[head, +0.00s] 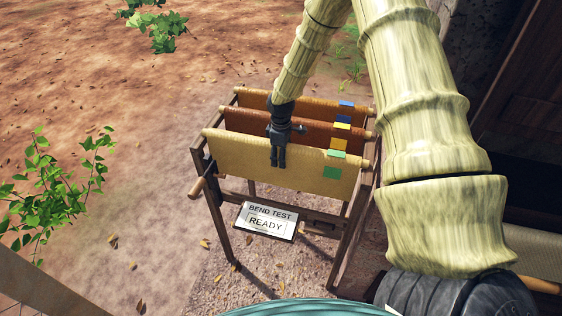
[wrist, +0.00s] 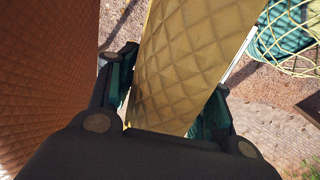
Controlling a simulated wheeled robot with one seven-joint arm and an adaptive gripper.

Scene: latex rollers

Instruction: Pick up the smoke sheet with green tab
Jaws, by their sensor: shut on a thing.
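The smoke sheet with green tab (head: 230,160) is the tan-yellow front sheet, draped over a rod of the wooden rack. Its green tab (head: 331,173) is near its right end. My gripper (head: 278,155) is at the sheet's top edge, around its middle. In the wrist view, the quilted yellow sheet (wrist: 185,60) passes between the two fingers of my gripper (wrist: 168,90), which is shut on it. The sheet still hangs level at the rack in the head view. The far finger's contact is hidden there.
Behind it hang a reddish-brown sheet (head: 245,121) with a yellow tab and an orange-brown sheet (head: 310,107) with a blue tab. The reddish-brown quilted surface (wrist: 45,80) is close on the left in the wrist view. A "BEND TEST READY" sign (head: 266,221) is below.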

